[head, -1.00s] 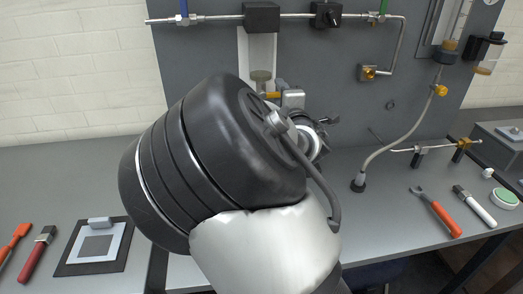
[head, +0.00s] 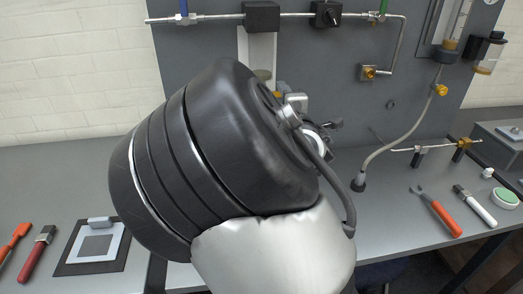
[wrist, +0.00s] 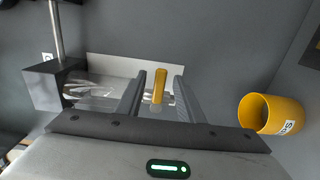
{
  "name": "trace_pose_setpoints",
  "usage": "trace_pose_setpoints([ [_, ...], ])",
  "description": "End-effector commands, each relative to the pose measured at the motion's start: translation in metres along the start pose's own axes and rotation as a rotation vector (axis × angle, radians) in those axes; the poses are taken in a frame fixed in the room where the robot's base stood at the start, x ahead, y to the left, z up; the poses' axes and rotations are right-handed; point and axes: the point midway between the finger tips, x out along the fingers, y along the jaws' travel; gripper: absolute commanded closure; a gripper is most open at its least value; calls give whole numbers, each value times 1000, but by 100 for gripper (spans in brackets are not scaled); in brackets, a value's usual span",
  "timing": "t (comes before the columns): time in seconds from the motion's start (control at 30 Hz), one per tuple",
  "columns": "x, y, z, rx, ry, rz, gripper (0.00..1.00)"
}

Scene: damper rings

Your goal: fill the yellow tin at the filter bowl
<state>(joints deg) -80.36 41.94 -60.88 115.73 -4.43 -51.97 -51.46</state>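The yellow tin (wrist: 272,115) is at the right of the wrist view, with a pale label and its opening turned left. It stands apart from my gripper. My gripper (wrist: 157,88) is open, with its two fingers either side of a narrow yellow handle (wrist: 160,85). Gaps show between the handle and both fingers; I cannot tell if it is within their reach. A clear bowl-like part (wrist: 95,92) lies left of the fingers.
A grey block with a rod (wrist: 48,85) stands left in the wrist view. In the head view a grey hose (head: 402,137) hangs from the panel at right.

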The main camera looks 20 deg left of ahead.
Motion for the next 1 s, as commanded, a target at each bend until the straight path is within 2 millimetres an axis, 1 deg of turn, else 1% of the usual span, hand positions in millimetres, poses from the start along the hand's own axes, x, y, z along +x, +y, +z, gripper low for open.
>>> trace_pose_setpoints([
  [0.17, -9, 0, 0, 2, 0, 0, 66],
  [0.5, -43, 1, 0, 2, 1, -1, 66],
  [0.63, -54, 1, 0, 2, 0, -1, 66],
  [0.77, -60, 0, 0, 0, 0, 0, 66],
  [1.0, -60, 0, 0, 0, 0, 0, 66],
])
